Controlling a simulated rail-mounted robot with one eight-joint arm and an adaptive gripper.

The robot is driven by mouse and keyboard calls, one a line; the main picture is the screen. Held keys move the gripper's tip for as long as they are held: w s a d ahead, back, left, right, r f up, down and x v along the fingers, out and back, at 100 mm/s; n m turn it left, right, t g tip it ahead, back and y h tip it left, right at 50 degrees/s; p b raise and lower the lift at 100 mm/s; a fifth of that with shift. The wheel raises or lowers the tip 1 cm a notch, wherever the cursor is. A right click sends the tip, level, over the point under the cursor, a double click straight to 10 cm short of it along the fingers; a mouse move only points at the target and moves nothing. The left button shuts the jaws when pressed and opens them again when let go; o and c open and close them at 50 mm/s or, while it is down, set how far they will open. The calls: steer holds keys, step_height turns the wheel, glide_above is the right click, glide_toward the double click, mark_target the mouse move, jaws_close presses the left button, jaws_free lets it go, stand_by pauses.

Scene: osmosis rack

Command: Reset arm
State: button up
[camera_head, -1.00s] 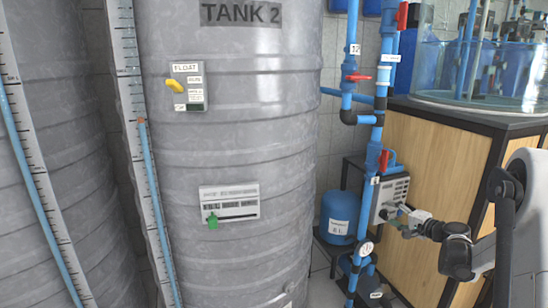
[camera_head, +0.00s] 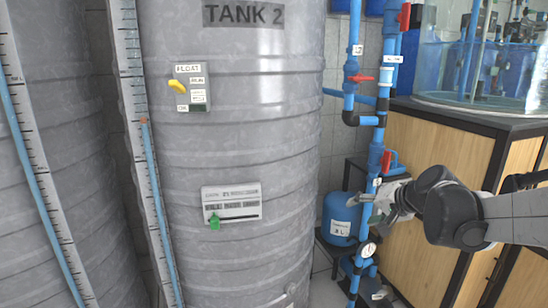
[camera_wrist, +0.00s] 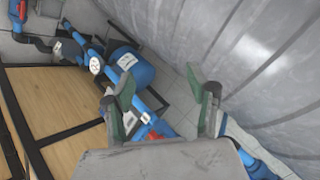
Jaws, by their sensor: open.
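My gripper (camera_head: 378,204) is at the right of the head view, in front of the blue pipes and beside the small blue vessel. In the wrist view my gripper (camera_wrist: 163,98) shows two separated fingers with green pads, open with nothing between them. The floor tiles show beyond the fingers. My arm reaches in from the right edge of the head view.
The grey tank (camera_head: 235,130) marked TANK 2 fills the middle left. Blue pipes (camera_head: 352,60) with red valve handles (camera_head: 361,79) run vertically near my gripper. The blue vessel (camera_head: 339,215) stands behind. A wooden cabinet (camera_head: 430,145) carries a clear tank (camera_head: 475,70).

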steer(key=s+a+f+n+g+h, duration=0.1)
steer(key=s+a+f+n+h, duration=0.15)
steer(key=s, duration=1.25)
steer(key=s+a+f+n+g+h, duration=0.1)
steer(key=s+a+n+h, duration=0.15)
steer(key=s, duration=1.15)
step_height(320, 180, up, 18)
steer(key=p, duration=1.8)
steer(key=shift+d+y, duration=0.3)
steer(key=shift+d, duration=0.15)
steer(key=shift+s, duration=0.1)
